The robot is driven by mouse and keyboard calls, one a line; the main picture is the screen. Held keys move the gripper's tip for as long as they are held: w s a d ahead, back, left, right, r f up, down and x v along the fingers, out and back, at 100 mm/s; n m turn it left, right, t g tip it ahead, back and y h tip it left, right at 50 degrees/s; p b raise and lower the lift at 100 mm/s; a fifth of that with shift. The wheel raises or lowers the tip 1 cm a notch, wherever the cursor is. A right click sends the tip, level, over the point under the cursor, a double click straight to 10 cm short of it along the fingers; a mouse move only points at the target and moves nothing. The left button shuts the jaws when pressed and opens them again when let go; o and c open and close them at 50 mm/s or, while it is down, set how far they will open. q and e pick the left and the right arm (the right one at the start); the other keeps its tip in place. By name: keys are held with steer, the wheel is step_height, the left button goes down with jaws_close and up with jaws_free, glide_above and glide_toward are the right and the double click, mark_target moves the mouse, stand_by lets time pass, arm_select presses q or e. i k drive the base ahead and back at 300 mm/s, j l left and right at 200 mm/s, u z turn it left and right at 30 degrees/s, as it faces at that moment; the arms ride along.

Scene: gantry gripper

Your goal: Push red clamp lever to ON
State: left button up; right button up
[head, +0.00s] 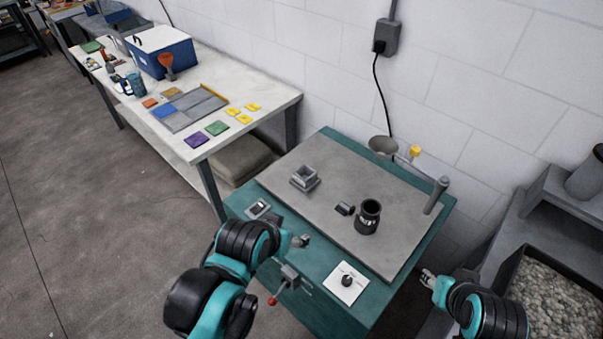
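The red clamp lever (272,300) has a round red knob on a thin rod. It sticks out from a small grey box (290,274) on the front side of the green bench (328,311), with the knob pointing down and left. My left gripper (303,240) is above and slightly right of the lever, over the bench's front edge and apart from the knob. Its fingers are small and partly hidden by its own arm, so their opening is unclear. My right gripper (426,277) is off the bench's right side, far from the lever. Its finger gap is too small to judge.
The grey plate (330,240) on the bench carries a square grey holder (304,178), a small dark cylinder (344,208), a black cup (368,217) and a post (436,194) with a swing arm.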

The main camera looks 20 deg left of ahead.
mark_target(273, 302)
steer(key=k+l+u, duration=0.1)
steer(key=u, duration=0.3)
steer(key=k+u, duration=0.1)
steer(key=u, duration=0.3)
steer(key=k+l+u, duration=0.1)
steer(key=u, duration=0.3)
